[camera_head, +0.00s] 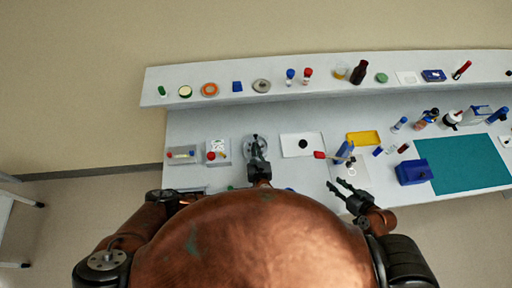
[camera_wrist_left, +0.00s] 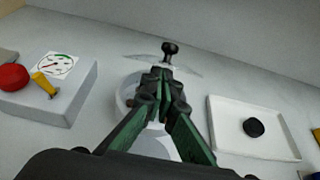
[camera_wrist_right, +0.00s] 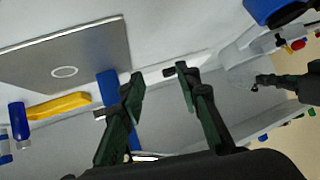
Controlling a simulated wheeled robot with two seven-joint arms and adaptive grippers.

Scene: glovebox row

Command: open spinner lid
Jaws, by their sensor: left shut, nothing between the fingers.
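The spinner (camera_head: 249,139) is a round pale device on the bench, partly hidden behind my left gripper. In the left wrist view its round white body (camera_wrist_left: 124,92) shows around the fingers. A thin clear lid (camera_wrist_left: 188,68) with a black knob (camera_wrist_left: 170,47) shows just beyond the fingertips. I cannot tell whether the lid rests on the body or is raised. My left gripper (camera_head: 257,147) is shut and empty at the spinner, its tips (camera_wrist_left: 163,76) close below the knob; contact is unclear. My right gripper (camera_head: 341,185) is open and empty over the bench front; it also shows in the right wrist view (camera_wrist_right: 157,76).
Left of the spinner stands a grey box with a gauge (camera_head: 217,151). Right of it lies a white plate with a black disc (camera_head: 303,144). A yellow tray (camera_head: 363,138), blue box (camera_head: 413,172) and teal mat (camera_head: 463,164) lie further right. A shelf behind holds small items.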

